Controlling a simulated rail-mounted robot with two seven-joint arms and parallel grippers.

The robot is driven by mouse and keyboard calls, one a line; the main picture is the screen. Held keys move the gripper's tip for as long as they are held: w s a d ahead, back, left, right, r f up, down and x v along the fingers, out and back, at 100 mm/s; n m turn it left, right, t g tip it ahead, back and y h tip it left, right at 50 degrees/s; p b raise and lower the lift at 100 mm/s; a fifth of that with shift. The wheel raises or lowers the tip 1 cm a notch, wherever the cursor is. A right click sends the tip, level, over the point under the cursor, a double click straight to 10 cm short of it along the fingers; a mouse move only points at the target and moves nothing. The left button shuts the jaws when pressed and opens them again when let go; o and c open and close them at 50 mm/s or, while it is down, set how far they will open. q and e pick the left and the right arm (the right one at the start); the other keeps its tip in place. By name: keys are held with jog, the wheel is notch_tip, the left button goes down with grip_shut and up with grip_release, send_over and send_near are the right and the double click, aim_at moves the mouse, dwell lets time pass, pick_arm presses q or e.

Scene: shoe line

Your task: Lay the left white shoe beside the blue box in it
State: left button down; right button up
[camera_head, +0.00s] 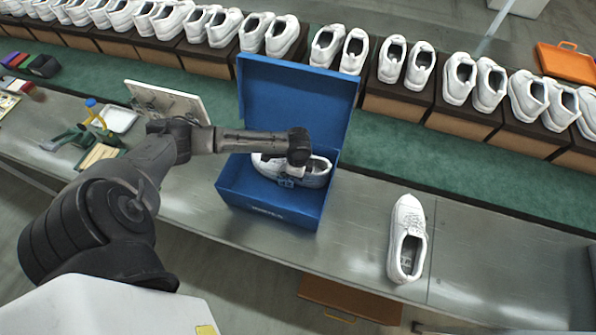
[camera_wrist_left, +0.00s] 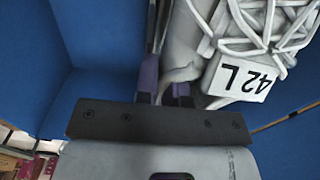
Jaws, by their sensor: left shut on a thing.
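The open blue box (camera_head: 262,213) stands on the metal table with its lid raised at the back. A white shoe (camera_head: 314,174) is inside it, lying sideways across the interior. My left gripper (camera_head: 287,181) reaches down into the box and is shut on this shoe. In the left wrist view the gripper (camera_wrist_left: 164,92) has its fingers at the white shoe (camera_wrist_left: 205,75), next to laces and a tag reading "42 L". Blue box walls (camera_wrist_left: 95,35) surround it there. Whether the shoe touches the box floor is hidden. My right gripper is not in view.
Another white shoe (camera_head: 407,240) lies alone on the table, right of the box. Bare table (camera_head: 355,215) lies between them. Tools and a white board (camera_head: 168,101) are at the left. White shoes on brown boxes line the back, with an orange tray (camera_head: 570,65) at the far right.

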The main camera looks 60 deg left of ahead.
pick_arm(q)
jog(key=c, duration=1.4)
grip_release()
jog(key=shift+o, duration=1.3)
notch_tip(320, 180, up, 14)
jog(key=p, duration=0.2)
jog(key=shift+f, duration=0.1)
